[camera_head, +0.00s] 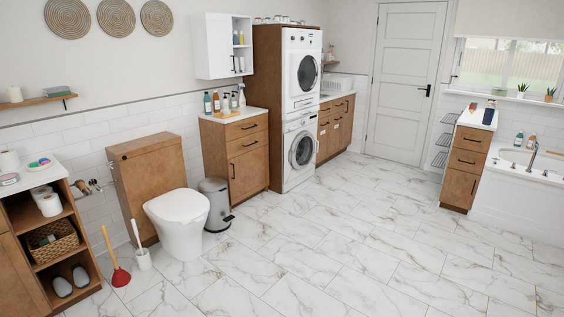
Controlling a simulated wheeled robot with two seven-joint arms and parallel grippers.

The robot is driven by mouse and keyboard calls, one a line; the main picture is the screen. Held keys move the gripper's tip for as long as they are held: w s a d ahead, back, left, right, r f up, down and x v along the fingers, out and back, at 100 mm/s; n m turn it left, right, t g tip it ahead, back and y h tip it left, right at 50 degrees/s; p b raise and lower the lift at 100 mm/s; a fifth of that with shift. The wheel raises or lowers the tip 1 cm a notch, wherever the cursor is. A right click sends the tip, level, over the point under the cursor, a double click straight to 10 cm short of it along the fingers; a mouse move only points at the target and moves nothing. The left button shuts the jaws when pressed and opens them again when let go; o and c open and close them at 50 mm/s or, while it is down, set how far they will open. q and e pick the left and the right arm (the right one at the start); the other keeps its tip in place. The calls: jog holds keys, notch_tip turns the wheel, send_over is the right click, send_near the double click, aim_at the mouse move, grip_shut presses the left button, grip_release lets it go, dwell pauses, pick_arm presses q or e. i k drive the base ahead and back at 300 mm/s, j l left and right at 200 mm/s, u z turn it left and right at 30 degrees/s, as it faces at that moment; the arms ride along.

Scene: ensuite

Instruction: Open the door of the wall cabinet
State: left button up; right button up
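The wall cabinet (212,47) is white and hangs high on the left wall, beside the tall wooden cabinet with the washer and dryer. Its left part has a flat white door, which looks shut. Its right part is open shelving with small bottles (238,38) on it. A small dark handle shows near the door's right edge, low down. Neither of my grippers shows in the head view.
Below the wall cabinet stands a wooden cabinet (239,160) with bottles (225,102) on its top. A toilet (179,220), a grey bin (215,203), a plunger (120,276) and a toilet brush (142,258) stand to its left. The marble floor (330,240) is clear in the middle.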

aim_at(219, 26)
jog(key=i, duration=1.5)
jog(key=i+l, duration=0.1)
jog(key=i, duration=1.4)
jog(key=i+u, duration=0.1)
jog(key=i, duration=1.45)
